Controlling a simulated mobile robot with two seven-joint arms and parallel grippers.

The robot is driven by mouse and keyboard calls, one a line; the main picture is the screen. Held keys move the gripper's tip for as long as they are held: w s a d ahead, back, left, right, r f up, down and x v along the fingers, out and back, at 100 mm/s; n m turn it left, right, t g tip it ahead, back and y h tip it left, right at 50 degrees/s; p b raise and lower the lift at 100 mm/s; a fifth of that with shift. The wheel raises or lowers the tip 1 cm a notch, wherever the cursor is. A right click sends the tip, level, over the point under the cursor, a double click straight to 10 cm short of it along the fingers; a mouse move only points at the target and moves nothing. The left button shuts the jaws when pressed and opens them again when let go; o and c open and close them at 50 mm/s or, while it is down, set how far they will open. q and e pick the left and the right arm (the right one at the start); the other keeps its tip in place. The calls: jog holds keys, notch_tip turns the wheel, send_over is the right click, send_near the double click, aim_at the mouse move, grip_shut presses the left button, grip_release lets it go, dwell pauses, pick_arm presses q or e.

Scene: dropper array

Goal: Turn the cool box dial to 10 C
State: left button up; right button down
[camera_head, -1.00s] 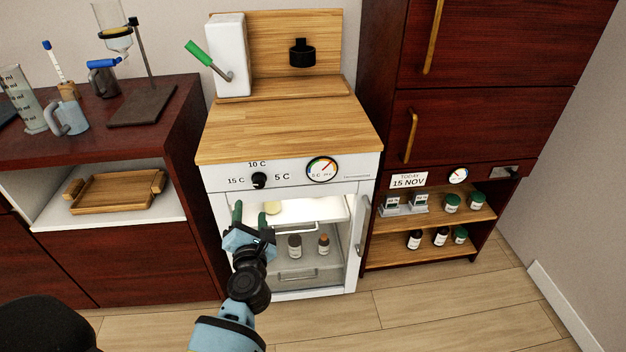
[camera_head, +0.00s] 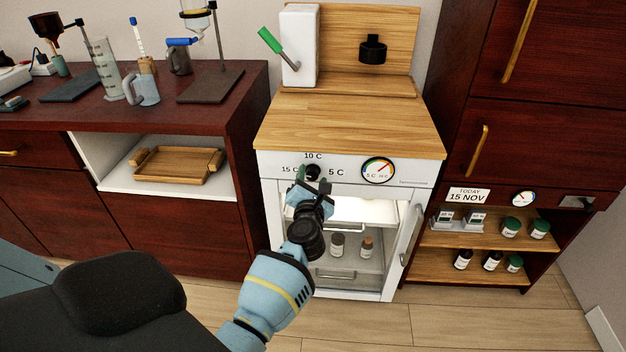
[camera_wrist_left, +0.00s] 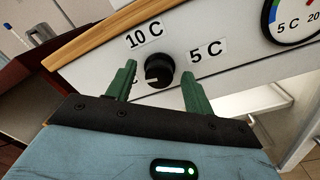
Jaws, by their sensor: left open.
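The cool box (camera_head: 415,190) has a black round dial (camera_head: 313,172) on its white front panel, with labels 15 C to the left, 10 C above and 5 C to the right. In the left wrist view the dial (camera_wrist_left: 159,72) shows a small pale mark on its left side, away from the 10 C label (camera_wrist_left: 145,36). My left gripper (camera_head: 313,181) is open in front of the panel. Its green fingers stand on either side of the dial, with gaps visible in the wrist view. My right gripper is not in view.
The cool box door (camera_head: 412,234) stands open at the right, showing bottles inside. A gauge (camera_head: 378,170) sits right of the dial. A wooden counter (camera_head: 350,126) is above. A dark red cabinet with a tray (camera_head: 178,165) is at the left.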

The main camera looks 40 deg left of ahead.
pick_arm(q)
jog(key=shift+w+a, duration=0.15)
jog(key=shift+w, duration=0.05)
jog(key=c, duration=1)
jog(key=shift+o, duration=0.2)
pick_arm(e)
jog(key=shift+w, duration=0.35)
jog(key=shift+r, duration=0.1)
